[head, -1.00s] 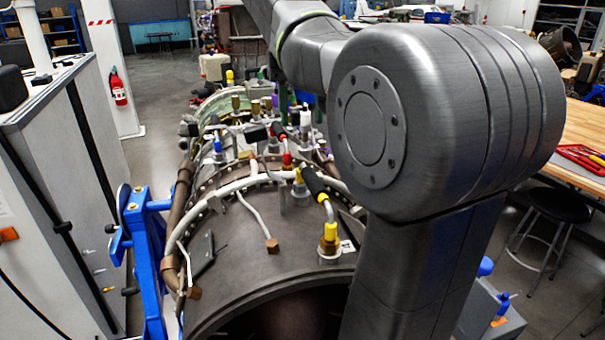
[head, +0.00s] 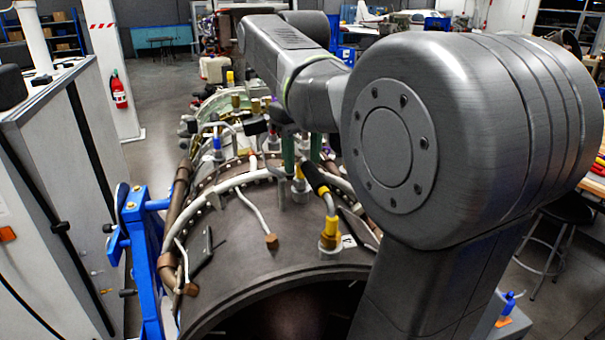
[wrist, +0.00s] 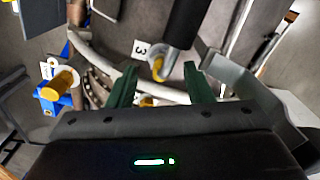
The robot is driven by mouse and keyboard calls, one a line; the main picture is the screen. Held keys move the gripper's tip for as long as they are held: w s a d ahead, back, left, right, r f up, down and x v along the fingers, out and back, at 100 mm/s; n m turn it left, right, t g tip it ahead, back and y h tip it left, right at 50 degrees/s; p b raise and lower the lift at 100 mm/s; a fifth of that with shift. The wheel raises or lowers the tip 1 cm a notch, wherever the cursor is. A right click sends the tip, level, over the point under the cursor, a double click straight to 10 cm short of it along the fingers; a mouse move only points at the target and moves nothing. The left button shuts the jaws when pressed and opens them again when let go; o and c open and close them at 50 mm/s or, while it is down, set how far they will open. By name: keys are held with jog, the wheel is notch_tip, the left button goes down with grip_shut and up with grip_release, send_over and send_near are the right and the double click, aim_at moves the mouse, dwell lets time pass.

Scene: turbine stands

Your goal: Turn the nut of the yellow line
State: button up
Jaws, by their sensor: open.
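A yellow nut (head: 330,234) sits upright at the foot of a bent light line with a black sleeve, on the front of the dark casing in the head view. In the wrist view my gripper (wrist: 160,77) is open. A yellow fitting (wrist: 158,67) shows between and beyond the fingers, below a black sleeve and next to a label marked 3. I cannot tell which head-view fitting this is. The fingers hold nothing.
Another yellow fitting (wrist: 60,85) with a label is at the left of the wrist view. A pale curved pipe (wrist: 120,62) crosses behind the fingers. A blue stand (head: 140,235) flanks the casing. My arm hides much of the right side.

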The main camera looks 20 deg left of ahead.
aim_at(301, 173)
jog(key=shift+f, duration=2)
jog(key=c, duration=1)
jog(key=m+p, duration=0.2)
jog(key=shift+r+m, duration=0.15)
jog(key=shift+m, duration=0.25)
jog(key=m+p, duration=0.2)
jog(key=m, duration=0.2)
jog(key=shift+s+a+m, duration=0.1)
jog(key=shift+a+m, duration=0.05)
jog(key=shift+m, duration=0.45)
